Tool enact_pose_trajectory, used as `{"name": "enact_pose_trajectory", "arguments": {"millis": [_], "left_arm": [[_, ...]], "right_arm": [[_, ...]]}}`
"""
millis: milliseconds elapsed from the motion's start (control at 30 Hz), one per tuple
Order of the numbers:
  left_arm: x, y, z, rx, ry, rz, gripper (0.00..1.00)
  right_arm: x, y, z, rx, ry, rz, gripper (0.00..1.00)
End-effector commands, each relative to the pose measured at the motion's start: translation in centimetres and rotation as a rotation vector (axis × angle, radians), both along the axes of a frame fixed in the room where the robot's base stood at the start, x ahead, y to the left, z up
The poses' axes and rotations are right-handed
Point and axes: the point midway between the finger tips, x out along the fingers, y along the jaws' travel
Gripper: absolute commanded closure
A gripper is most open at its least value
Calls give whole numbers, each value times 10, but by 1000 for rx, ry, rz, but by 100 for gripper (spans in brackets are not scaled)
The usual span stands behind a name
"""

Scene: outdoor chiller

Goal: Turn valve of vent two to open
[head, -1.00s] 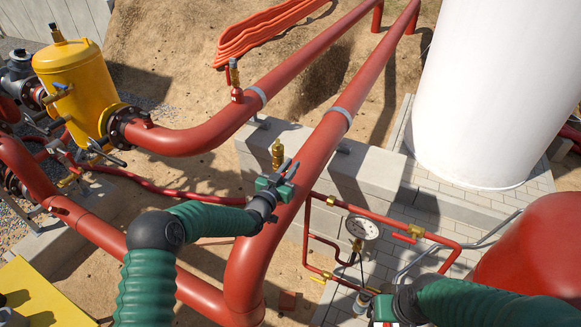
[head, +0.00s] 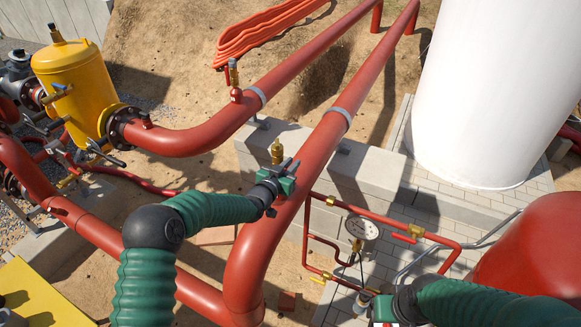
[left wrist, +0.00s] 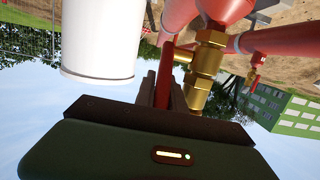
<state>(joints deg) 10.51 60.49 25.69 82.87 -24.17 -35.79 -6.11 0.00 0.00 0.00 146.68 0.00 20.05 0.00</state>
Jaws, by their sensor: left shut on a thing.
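A brass vent valve (head: 277,152) stands on the nearer large red pipe, just behind my left gripper (head: 290,167) in the head view. In the left wrist view its brass body (left wrist: 205,65) is close, beside my left gripper's fingers (left wrist: 165,88). The left gripper is shut on the valve's red handle (left wrist: 163,80), which extends alongside the brass body. The head view hides this handle behind the gripper. My right gripper (head: 382,310) is partly seen at the bottom edge, near the gauge piping; its fingers are not clear.
Another brass vent (head: 234,77) stands on the farther red pipe. A pressure gauge (head: 362,228) and thin red piping (head: 440,238) are right of the left gripper. A yellow tank (head: 75,85) is at left, a white tank (head: 490,90) at right. A concrete ledge (head: 290,150) runs behind.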

Motion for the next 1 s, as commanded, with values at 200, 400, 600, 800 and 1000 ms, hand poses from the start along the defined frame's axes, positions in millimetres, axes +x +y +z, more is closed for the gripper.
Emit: {"name": "enact_pose_trajectory", "arguments": {"millis": [200, 400, 600, 800, 1000], "left_arm": [[9, -3, 4, 63, 146, 1, 100], [15, -5, 5, 113, 271, 2, 100], [19, -7, 3, 148, 356, 1, 100], [21, -8, 2, 163, 395, 1, 100], [21, -8, 2, 166, 402, 1, 100]], "right_arm": [[0, 0, 0, 0, 0, 0, 64], [0, 0, 7, 0, 0, 0, 64], [0, 0, 13, 0, 0, 0, 64], [0, 0, 15, 0, 0, 0, 64], [0, 0, 15, 0, 0, 0, 64]]}}
